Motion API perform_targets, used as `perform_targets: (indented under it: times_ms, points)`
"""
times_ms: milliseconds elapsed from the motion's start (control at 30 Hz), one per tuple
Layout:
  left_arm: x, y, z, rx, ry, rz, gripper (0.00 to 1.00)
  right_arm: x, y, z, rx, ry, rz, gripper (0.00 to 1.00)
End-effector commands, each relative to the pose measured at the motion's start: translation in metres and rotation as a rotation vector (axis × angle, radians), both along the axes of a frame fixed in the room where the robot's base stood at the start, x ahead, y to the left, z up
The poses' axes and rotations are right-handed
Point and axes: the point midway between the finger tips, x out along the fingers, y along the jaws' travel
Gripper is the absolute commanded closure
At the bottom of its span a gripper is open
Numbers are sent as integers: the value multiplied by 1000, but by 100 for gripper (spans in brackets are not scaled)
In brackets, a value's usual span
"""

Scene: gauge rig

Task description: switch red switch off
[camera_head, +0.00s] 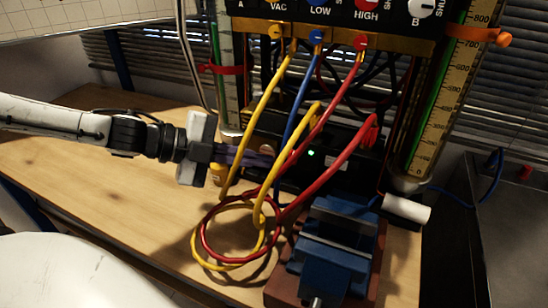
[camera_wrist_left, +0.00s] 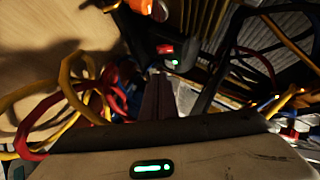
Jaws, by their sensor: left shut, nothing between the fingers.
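The red switch (camera_wrist_left: 165,49) shows in the wrist view on the face of a black box (camera_wrist_left: 150,48), with a lit green lamp below it. In the head view the black box (camera_head: 335,172) stands at the back of the bench with its green lamp lit. I cannot make out the switch there; hoses and my gripper cross that area. My left gripper (camera_head: 262,160) comes in from the left, shut and empty, its dark fingers pointing at the box's left part. In the wrist view the fingers (camera_wrist_left: 158,97) lie below the switch; contact cannot be told. My right gripper is not in view.
Yellow, blue and red hoses (camera_head: 345,95) hang from the gauge panel (camera_head: 335,12) past the box. Coiled hoses (camera_head: 232,265) lie in front. A blue vise (camera_head: 335,245) stands at front right. Glass columns flank the rig. The wooden bench (camera_head: 120,205) is clear at left.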

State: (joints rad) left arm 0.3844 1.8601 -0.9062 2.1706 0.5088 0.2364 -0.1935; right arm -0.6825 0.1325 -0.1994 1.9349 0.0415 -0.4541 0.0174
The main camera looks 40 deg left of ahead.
Motion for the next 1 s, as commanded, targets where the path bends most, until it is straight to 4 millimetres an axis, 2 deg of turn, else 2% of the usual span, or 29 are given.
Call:
perform_targets:
  times_ms: [167,200,500,1000]
  points:
    - [19,-16,-10,-6,4,0,100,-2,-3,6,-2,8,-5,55]
    - [20,-13,-15,0,4,1,100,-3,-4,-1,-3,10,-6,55]
    - [36,-8,-30,1,5,1,100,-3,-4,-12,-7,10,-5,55]
    - [49,-6,-34,0,1,0,100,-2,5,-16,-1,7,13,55]
